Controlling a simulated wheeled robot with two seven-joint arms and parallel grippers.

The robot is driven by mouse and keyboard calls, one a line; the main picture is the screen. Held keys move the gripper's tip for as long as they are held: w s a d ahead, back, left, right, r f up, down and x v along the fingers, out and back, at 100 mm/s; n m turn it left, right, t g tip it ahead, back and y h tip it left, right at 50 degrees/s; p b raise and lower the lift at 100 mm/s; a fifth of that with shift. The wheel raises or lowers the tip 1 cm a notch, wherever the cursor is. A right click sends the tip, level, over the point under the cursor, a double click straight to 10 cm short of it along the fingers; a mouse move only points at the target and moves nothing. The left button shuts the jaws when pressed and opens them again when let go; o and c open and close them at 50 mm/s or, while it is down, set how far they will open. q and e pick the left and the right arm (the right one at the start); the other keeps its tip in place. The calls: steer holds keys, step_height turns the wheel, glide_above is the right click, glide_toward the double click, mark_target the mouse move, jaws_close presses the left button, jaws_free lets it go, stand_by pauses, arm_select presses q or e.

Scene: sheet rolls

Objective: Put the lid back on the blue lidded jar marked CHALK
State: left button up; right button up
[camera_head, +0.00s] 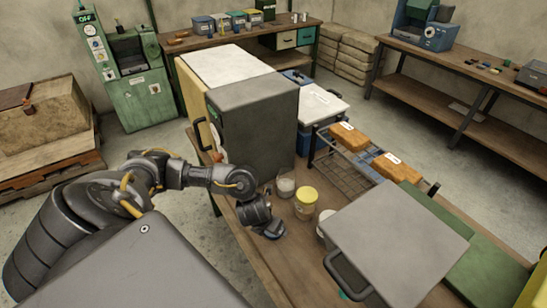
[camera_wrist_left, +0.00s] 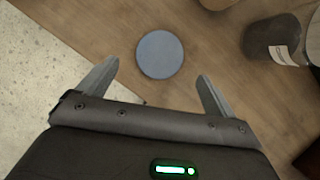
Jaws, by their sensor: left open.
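A round blue lid (camera_wrist_left: 160,54) lies flat on the wooden bench in the left wrist view, just beyond and between my left fingertips. My left gripper (camera_wrist_left: 155,76) is open and empty above the bench, pointing down; it also shows in the head view (camera_head: 269,231), where it mostly covers the lid. A dark jar (camera_wrist_left: 272,40) with a pale label stands to the right of the lid in the left wrist view. Its label is unreadable, so I cannot tell whether it is the CHALK jar. My right gripper is not in view.
A small pale jar (camera_head: 285,187) and a yellow-lidded jar (camera_head: 305,203) stand near my left gripper. A dark cabinet (camera_head: 252,118) rises behind them. A wire rack (camera_head: 350,165) and a large grey box (camera_head: 395,235) crowd the right. The bench's edge is close on the left.

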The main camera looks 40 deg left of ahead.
arm_select(q)
steer(key=b+x, duration=0.1)
steer(key=x, duration=0.4)
steer(key=shift+f, duration=0.1)
steer(key=c, duration=1.1)
steer(key=shift+o, duration=0.2)
step_height(320, 180, up, 10)
steer(key=p, duration=0.3)
